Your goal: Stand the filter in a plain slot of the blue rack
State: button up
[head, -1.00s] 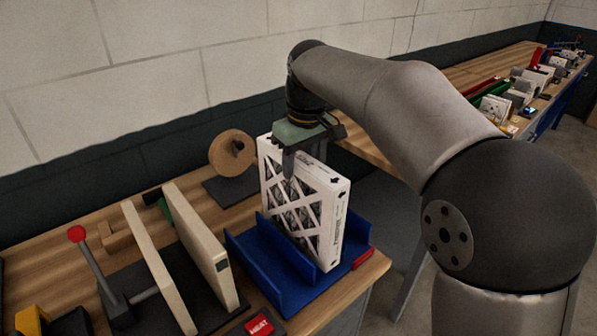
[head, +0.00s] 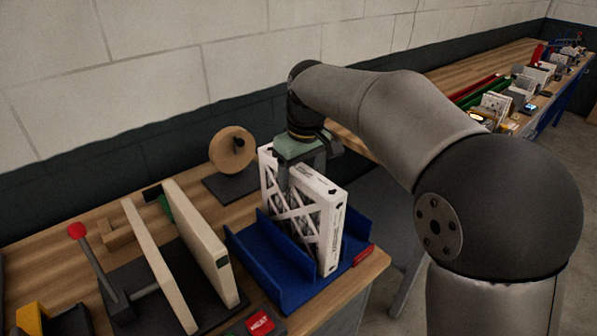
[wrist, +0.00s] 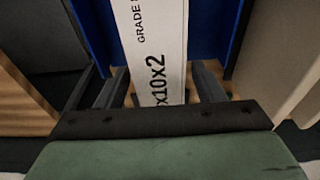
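The filter (head: 303,215), white-framed with a lattice face and printed edges, stands nearly upright in the blue rack (head: 262,277). It is to the right of the rack's middle divider; the left slot is empty. The filter hides much of its own slot and foot. My gripper (head: 300,170) is over the filter's top with a finger on each side. The wrist view shows the printed edge of the filter (wrist: 157,45) between the two fingers (wrist: 160,85). Narrow gaps show beside it, so the gripper looks slightly open.
A red tag (head: 364,255) marks the rack's right front end. Cream panels (head: 205,240) on a dark base stand left of the rack, and a red HEAT label (head: 260,322) is in front. A round wooden disc (head: 232,150) stands behind. A red-knobbed lever (head: 90,262) is farther left.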

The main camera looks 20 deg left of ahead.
notch_tip(320, 180, up, 12)
jog(key=s+d, duration=0.1)
jog(key=d, duration=0.1)
jog(key=s+d+f+m, duration=0.3)
jog(key=d+f, duration=0.1)
jog(key=d, duration=0.4)
jog(key=s+d+f+m, duration=0.2)
jog(key=s+d+f, duration=0.15)
jog(key=d, duration=0.45)
jog(key=s+d+f+m+h, duration=0.1)
jog(key=s+d+f+m, duration=0.5)
jog(key=s+d+f, duration=0.6)
jog(key=s+f, duration=0.3)
jog(key=s, duration=0.1)
jog(key=shift+s+d, duration=0.2)
jog(key=shift+s, duration=0.1)
